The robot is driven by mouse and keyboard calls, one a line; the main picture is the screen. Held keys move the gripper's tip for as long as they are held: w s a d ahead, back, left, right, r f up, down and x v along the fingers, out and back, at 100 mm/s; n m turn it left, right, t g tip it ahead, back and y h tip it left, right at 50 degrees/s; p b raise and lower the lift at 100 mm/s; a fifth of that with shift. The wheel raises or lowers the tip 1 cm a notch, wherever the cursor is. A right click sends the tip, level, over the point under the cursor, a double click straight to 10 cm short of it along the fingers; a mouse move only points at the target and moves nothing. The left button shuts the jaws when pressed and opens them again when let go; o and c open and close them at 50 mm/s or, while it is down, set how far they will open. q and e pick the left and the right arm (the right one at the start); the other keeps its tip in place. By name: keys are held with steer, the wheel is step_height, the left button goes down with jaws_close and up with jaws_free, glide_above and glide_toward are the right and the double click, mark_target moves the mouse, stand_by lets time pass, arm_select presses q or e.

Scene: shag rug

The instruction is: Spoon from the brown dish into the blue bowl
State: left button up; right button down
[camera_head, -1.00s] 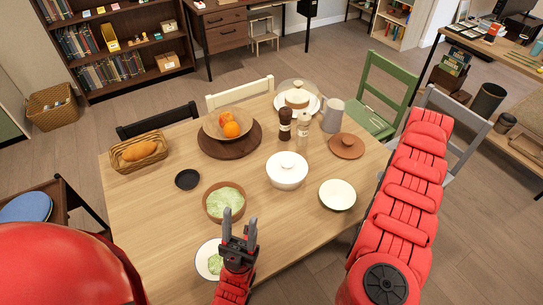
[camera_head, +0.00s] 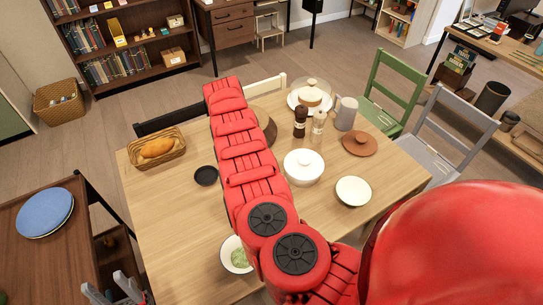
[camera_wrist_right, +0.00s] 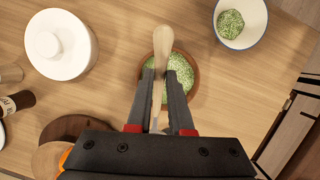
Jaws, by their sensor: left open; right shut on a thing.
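In the right wrist view my right gripper (camera_wrist_right: 163,90) is shut on the pale spoon (camera_wrist_right: 161,45), over the brown dish (camera_wrist_right: 188,70) of green food. I cannot tell whether the spoon touches the food. The blue bowl (camera_wrist_right: 259,36), white with a blue rim, holds a clump of the same green food, up and right of the dish. In the head view the blue bowl (camera_head: 229,258) shows partly beside my right arm. That arm hides the brown dish, spoon and right gripper there. My left gripper (camera_head: 113,288) is open and empty at the lower left, off the table.
A white lidded pot (camera_head: 303,168), a white plate (camera_head: 353,191), a small black dish (camera_head: 206,176) and a bread basket (camera_head: 157,149) stand on the table. Pepper mill (camera_head: 300,122), shaker (camera_head: 318,126) and grey jug (camera_head: 346,113) stand behind. A side cabinet (camera_head: 50,250) is at left.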

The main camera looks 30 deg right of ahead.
steer(key=shift+s+d+r+n+t+h+p, duration=0.6)
steer(key=shift+s+d+r+n+h+p, duration=0.7)
steer(key=shift+d+n+h+p, duration=2.4)
step_height(320, 180, down, 10)
steer(key=f+n+y+b, duration=0.1)
steer(key=n+y+b, duration=0.15)
steer(key=b, duration=0.65)
steer(key=shift+s+d+r+n+t+y+p, duration=0.2)
steer(key=shift+r+y+p, duration=0.55)
steer(key=shift+p, duration=1.65)
steer(key=shift+w+a+r+n+t+y+p, duration=0.1)
steer(key=shift+r+t+y+p, duration=0.65)
steer(key=shift+p, duration=1.7)
steer(key=shift+s+d+r+n+g+y+p, duration=0.15)
steer(key=shift+r+y+p, duration=0.2)
steer(key=shift+r+p, duration=1.45)
steer(key=shift+w+a+f+p, duration=0.1)
steer(key=shift+w+f+p, duration=0.1)
steer(key=shift+f+p, duration=0.4)
